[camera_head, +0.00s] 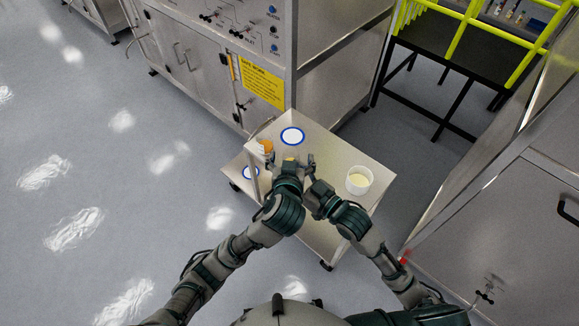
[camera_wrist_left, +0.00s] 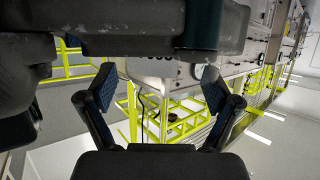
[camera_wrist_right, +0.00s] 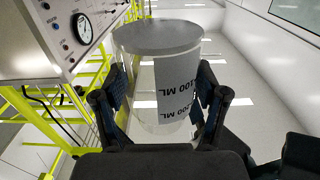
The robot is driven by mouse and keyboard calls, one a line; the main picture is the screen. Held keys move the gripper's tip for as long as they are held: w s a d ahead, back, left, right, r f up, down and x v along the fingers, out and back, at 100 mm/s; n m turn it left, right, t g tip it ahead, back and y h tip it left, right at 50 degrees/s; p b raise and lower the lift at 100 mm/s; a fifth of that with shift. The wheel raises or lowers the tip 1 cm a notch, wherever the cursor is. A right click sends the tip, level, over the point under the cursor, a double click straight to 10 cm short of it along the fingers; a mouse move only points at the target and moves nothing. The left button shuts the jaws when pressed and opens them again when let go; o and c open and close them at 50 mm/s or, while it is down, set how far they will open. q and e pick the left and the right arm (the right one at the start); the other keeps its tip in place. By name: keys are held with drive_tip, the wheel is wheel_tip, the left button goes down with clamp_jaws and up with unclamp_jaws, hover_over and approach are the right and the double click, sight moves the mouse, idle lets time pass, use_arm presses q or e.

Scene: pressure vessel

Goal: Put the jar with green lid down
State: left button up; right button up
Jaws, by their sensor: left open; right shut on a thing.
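In the right wrist view a clear jar (camera_wrist_right: 140,125) with a white label of upside-down "ML" marks stands between the fingers of my right gripper (camera_wrist_right: 160,108), which is shut on it. A flat grey disc forms the upper end of the jar in this view. No green lid shows; the lower end is hidden behind the gripper. In the head view my right gripper (camera_head: 311,168) is over the metal cart (camera_head: 325,222), close beside my left gripper (camera_head: 288,163). My left gripper is open, with nothing between its fingers in the left wrist view (camera_wrist_left: 160,105).
A blue-ringed white disc (camera_head: 292,136) lies on the cart top, and another (camera_head: 251,172) is lower left. A white tub with yellow contents (camera_head: 359,180) stands at right. An orange-and-white object (camera_head: 266,146) is near the left edge. A steel cabinet (camera_head: 205,70) stands behind.

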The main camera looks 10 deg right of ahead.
use_arm(q)
drive_tip(key=shift+w+d+f, duration=0.25)
drive_tip(key=shift+w, duration=0.25)
use_arm(e)
drive_tip(key=shift+d, duration=0.15)
use_arm(q)
drive_tip(key=shift+s, duration=0.1)
drive_tip(key=c, duration=1.3)
use_arm(e)
drive_tip(key=shift+a+r, duration=0.1)
drive_tip(key=shift+a, duration=0.1)
use_arm(q)
drive_tip(key=shift+c, duration=0.4)
use_arm(e)
drive_tip(key=o, duration=1.3)
drive_tip(key=shift+c, duration=0.2)
drive_tip(key=shift+d, duration=0.1)
